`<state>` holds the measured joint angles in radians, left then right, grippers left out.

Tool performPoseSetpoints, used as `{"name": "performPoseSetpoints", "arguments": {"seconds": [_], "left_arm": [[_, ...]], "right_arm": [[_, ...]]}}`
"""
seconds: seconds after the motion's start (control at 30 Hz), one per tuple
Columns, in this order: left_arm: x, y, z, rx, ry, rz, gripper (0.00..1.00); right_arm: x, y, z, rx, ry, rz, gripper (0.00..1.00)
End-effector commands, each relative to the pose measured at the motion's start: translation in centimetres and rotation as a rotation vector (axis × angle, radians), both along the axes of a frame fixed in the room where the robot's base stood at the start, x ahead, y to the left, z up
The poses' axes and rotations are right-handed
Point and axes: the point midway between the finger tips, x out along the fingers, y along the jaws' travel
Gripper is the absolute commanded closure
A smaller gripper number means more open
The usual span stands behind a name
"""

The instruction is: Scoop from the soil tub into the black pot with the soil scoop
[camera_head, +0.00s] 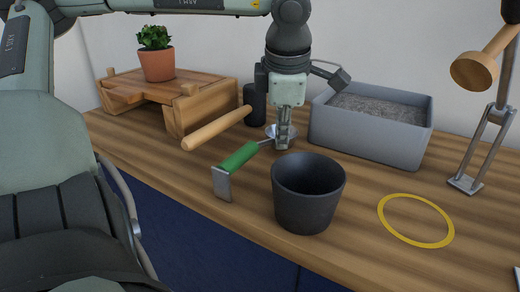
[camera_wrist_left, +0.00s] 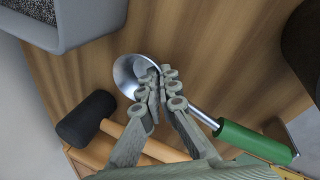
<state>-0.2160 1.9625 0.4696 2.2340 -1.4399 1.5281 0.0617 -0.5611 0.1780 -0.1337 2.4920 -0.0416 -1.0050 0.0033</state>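The soil scoop has a green handle (camera_head: 238,157) and a metal bowl (camera_wrist_left: 128,76). In the head view its handle end meets a small metal bracket. My left gripper (camera_head: 283,142) points down at the scoop's bowl end. In the left wrist view its fingers (camera_wrist_left: 160,88) are close together over the bowl's edge and neck; I cannot tell whether they grip the scoop. The black pot (camera_head: 305,205) stands upright in front of the gripper, apart from it. The grey soil tub (camera_head: 365,137), holding dark grey soil, is behind and to the right. My right gripper is not in view.
A mallet with a wooden handle (camera_head: 217,128) and black head (camera_head: 254,104) lies left of the gripper. A wooden stand (camera_head: 205,108) bears a potted plant (camera_head: 157,64). A yellow ring (camera_head: 415,220) marks clear table at right. A metal stand with a wooden head (camera_head: 474,70) is at far right.

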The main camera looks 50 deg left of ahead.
Motion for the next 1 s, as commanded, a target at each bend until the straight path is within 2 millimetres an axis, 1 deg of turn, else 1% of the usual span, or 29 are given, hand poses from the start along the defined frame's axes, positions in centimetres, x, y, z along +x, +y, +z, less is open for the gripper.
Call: {"name": "performPoseSetpoints", "arguments": {"seconds": [0.8,1.0], "left_arm": [[0.0,0.0,2.6,0.0,0.0,0.001,1.0],[0.0,0.0,2.8,0.0,0.0,0.001,1.0]], "right_arm": [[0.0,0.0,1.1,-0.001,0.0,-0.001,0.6],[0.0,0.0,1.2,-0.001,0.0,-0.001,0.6]]}}
